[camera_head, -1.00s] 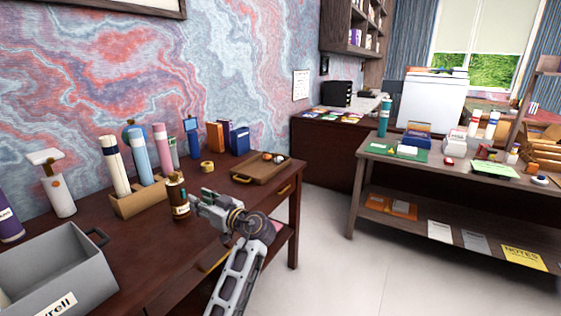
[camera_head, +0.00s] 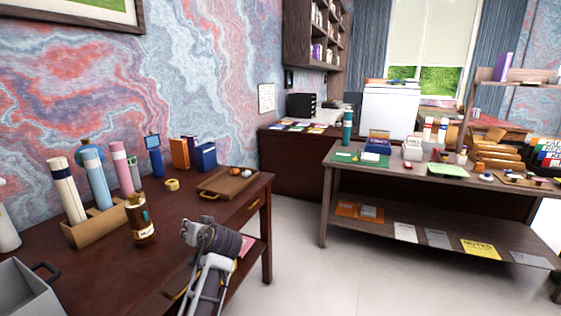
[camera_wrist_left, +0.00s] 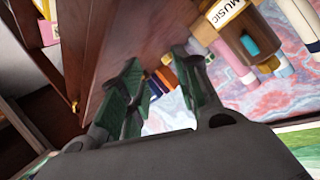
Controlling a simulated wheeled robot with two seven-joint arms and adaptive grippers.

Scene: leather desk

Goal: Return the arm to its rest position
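My left gripper (camera_head: 188,234) is over the front edge of the dark wooden desk (camera_head: 110,280), to the right of a brown bottle. In the left wrist view its two green-padded fingers (camera_wrist_left: 158,62) stand apart with nothing between them. The brown bottle (camera_head: 141,224) stands upright on the desk, apart from the gripper. Its label (camera_wrist_left: 225,12) shows "MUSIC" in the left wrist view. My right gripper is not in view.
A wooden box (camera_head: 95,229) with several rolled tubes stands behind the bottle. A wooden tray (camera_head: 226,188), a yellow tape roll (camera_head: 172,184) and books (camera_head: 180,154) sit farther back. A grey bin (camera_head: 20,292) is at the lower left. Open floor (camera_head: 330,280) lies to the right.

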